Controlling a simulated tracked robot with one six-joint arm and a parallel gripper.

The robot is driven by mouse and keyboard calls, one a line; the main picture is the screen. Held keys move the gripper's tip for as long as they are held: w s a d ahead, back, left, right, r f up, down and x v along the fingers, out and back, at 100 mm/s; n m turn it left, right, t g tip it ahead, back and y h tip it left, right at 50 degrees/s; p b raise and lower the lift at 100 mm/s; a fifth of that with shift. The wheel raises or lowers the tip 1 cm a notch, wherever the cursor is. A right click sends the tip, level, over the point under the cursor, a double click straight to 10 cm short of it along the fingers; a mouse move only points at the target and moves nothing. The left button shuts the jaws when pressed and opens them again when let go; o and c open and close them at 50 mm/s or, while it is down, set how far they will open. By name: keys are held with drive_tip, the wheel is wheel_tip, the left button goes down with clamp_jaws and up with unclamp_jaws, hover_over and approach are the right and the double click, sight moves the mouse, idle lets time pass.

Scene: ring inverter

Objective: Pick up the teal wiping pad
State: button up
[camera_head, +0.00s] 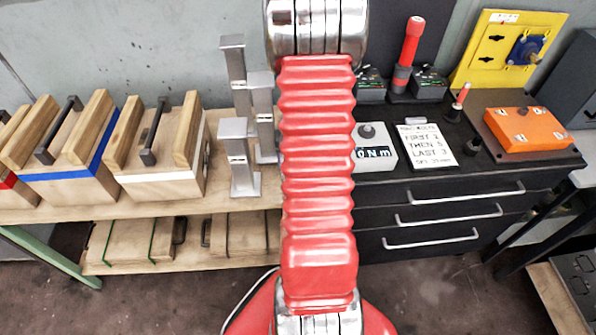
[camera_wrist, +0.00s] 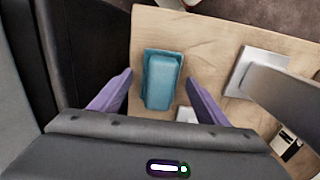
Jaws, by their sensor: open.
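The teal wiping pad (camera_wrist: 160,80) shows in the wrist view, lying on a light wooden surface near its left edge. My gripper (camera_wrist: 158,92) has its two purple fingers apart, one on each side of the pad in the picture, with a gap to the pad on both sides. I cannot tell how high the fingers are above the surface. In the head view my red arm covers the middle, and neither the pad nor my gripper can be seen there.
Grey metal posts (camera_head: 240,150) stand on the wooden bench (camera_head: 80,210); a post (camera_wrist: 290,105) and its base plate are right of the pad. A black drawer cabinet (camera_head: 440,210) adjoins the bench. Wooden boxes (camera_head: 165,150) stand at left.

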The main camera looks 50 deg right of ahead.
drive_tip(key=c, duration=1.3)
wheel_tip(320, 180, up, 10)
idle(0.3)
idle(0.4)
